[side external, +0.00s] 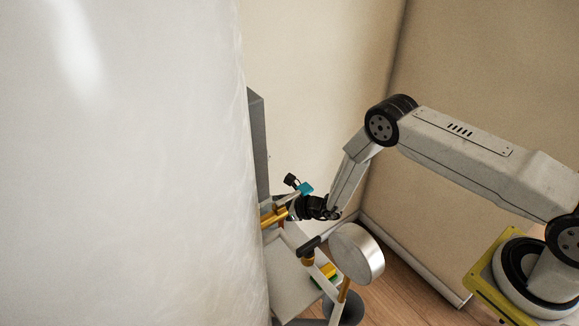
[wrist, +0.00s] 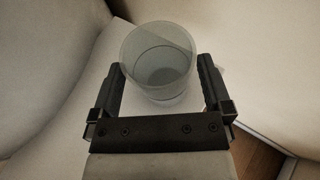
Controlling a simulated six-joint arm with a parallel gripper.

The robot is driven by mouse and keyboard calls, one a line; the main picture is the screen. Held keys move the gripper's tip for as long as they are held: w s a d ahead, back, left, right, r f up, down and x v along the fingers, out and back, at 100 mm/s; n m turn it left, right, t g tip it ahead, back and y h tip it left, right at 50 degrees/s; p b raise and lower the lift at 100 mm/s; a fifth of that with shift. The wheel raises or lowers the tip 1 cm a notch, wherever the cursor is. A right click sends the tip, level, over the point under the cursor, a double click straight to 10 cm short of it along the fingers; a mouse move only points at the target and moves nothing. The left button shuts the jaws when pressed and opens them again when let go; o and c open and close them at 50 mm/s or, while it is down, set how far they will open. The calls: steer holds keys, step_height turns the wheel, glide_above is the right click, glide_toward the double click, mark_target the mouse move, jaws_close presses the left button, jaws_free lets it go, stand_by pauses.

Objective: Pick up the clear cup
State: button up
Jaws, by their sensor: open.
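The clear cup (wrist: 158,62) stands in the wrist view, a greyish see-through cup seen from above into its open mouth. It looks empty. My gripper (wrist: 160,84) is open, with one black finger on the left of the cup and one on the right. The cup's lower part lies between the fingers, and a small gap shows on each side. In the side external view my gripper (side external: 290,207) is at the shelving, partly hidden behind other things and a large pale surface. I cannot make out the cup there.
A large pale curved surface (side external: 125,165) blocks the left of the side view. A silver round object (side external: 358,253) and a black-topped item (side external: 309,246) are near my gripper. A yellow-and-green object (side external: 327,272) lies on the white shelf (side external: 287,280). Wooden floor shows at right.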

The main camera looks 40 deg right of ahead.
steer(key=shift+x, duration=1)
steer(key=c, duration=1)
